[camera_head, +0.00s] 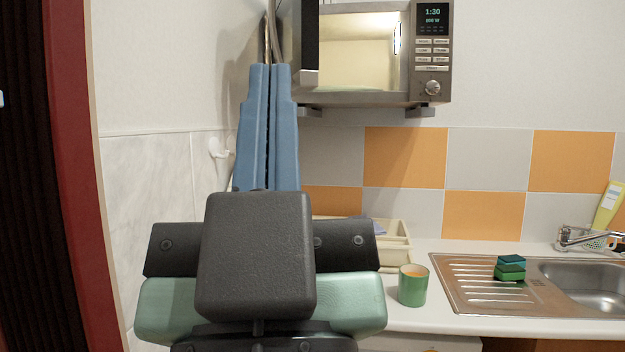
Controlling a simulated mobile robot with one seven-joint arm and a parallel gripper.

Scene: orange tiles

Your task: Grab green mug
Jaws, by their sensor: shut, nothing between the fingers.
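The green mug (413,287) stands upright on the white counter, left of the sink's drainboard. Its inside looks orange-tan, and no handle can be made out. My gripper (268,72) is in the left middle of the view, with its two long blue fingers pointing up and close together. It is shut and empty. It is up and to the left of the mug, well apart from it.
A cream dish rack (395,243) stands behind the mug, partly hidden by my arm. Green sponges (510,268) lie on the steel drainboard (470,290). A microwave (432,75) hangs above. A yellow bottle (608,207) and tap (580,236) are at right.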

